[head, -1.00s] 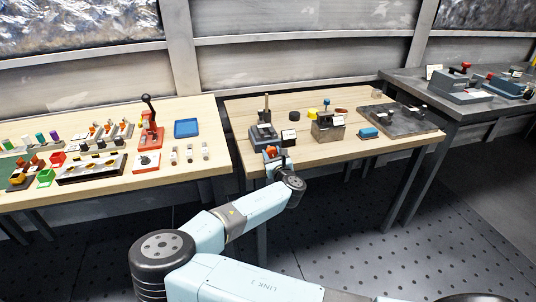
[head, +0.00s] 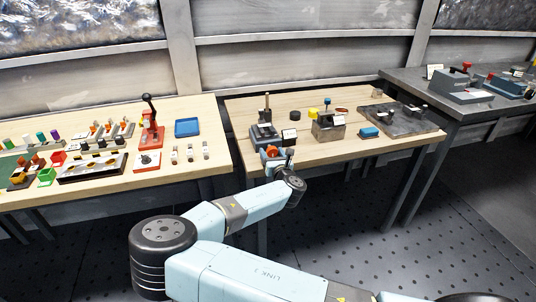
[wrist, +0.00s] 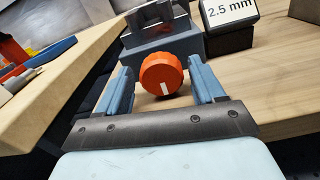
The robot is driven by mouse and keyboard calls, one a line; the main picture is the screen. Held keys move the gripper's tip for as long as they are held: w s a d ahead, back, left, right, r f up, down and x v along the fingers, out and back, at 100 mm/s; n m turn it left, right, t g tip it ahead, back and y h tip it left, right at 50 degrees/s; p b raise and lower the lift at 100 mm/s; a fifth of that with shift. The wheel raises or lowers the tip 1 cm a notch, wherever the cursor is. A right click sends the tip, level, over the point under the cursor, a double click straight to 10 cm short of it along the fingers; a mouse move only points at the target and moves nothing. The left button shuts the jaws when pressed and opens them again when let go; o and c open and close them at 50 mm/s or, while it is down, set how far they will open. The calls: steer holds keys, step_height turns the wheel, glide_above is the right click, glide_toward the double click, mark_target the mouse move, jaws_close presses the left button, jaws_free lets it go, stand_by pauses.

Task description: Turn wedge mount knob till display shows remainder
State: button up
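The wedge mount (head: 264,134) is a dark grey block with a post, standing at the left front of the middle table. In the wrist view its orange knob (wrist: 162,74) faces me, with a white mark pointing down. The small display (wrist: 228,12) beside the mount reads "2.5 mm"; in the head view it is too small to read. My gripper (wrist: 160,88) is open, with one blue-grey finger on each side of the knob. A gap shows between each finger and the knob. In the head view my gripper (head: 272,160) is at the table's front edge, partly hiding the knob.
The left table (head: 205,178) holds several coloured parts and a red lever press (head: 151,130). A gap separates the two tables.

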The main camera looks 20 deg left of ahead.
steer(key=shift+d, duration=0.15)
steer(key=v, duration=1.3)
steer(key=shift+s, duration=0.35)
steer(key=shift+d+f, duration=0.1)
steer(key=shift+d, duration=0.05)
